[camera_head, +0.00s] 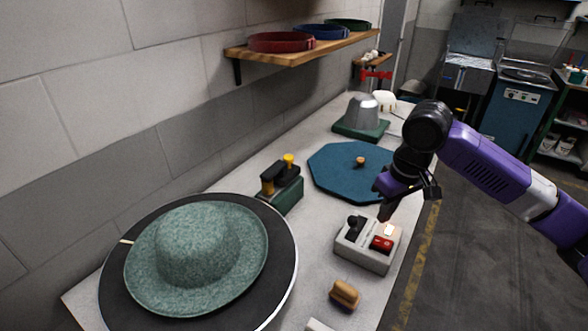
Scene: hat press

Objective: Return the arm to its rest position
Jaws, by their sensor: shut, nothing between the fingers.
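My purple and black arm reaches in from the right, and my gripper (386,212) points down just above the control box. The gripper's fingers are small and dark here; they are shut with nothing between them. The grey control box (362,256) has a black knob, a red switch (381,243) and a lit pale button (391,230). The fingertips are close over the box's back edge; I cannot tell whether they touch it. A green felt hat (196,245) sits on a round black plate (285,290) at the lower left.
A blue octagonal board (330,178) with a wooden knob lies behind the box. A green device (284,194), a tan wooden block (344,294) and a metal dome on a green base (361,118) stand on the bench. A shelf (290,58) holds hat bands. Open floor lies right.

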